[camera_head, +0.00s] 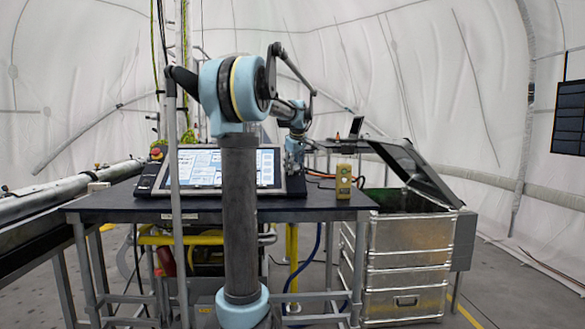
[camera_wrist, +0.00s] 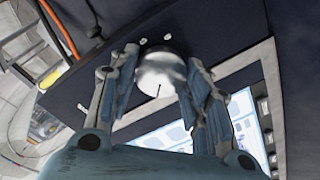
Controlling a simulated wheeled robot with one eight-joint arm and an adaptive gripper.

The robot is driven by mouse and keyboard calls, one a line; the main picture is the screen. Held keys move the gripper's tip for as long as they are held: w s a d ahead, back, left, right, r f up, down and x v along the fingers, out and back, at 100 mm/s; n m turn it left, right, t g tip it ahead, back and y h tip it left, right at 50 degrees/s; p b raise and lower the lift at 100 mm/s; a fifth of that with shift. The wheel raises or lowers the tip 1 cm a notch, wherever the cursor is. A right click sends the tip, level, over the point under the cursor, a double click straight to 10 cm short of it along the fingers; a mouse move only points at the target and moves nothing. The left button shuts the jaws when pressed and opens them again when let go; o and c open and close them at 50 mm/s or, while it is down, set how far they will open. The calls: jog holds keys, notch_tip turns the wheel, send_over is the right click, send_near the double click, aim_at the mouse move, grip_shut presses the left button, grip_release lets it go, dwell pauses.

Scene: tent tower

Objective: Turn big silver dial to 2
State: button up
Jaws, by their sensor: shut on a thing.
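The big silver dial (camera_wrist: 161,72) shows in the wrist view as a round, shiny knob on a dark panel, with a thin dark mark at its lower edge. Small white marks sit on the panel around its far side. My gripper (camera_wrist: 160,78) has one finger on each side of the dial and is shut on it. In the head view my gripper (camera_head: 294,150) is at the right end of the console with the lit screen (camera_head: 215,167). There my arm and gripper hide the dial.
The console stands on a dark table (camera_head: 130,203). A yellow box (camera_head: 343,182) stands on the table to the right of my gripper. An open silver case (camera_head: 410,233) with a raised lid is further right. An orange cable (camera_wrist: 53,20) runs past the console.

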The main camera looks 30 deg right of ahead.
jog(key=o, duration=1.1)
jog(key=shift+c, duration=0.2)
jog(key=shift+r, duration=0.1)
jog(key=v, duration=1.1)
jog(key=shift+a+r, duration=0.15)
jog(key=shift+r, duration=0.15)
jog(key=shift+s+a, duration=0.1)
jog(key=shift+s, duration=0.05)
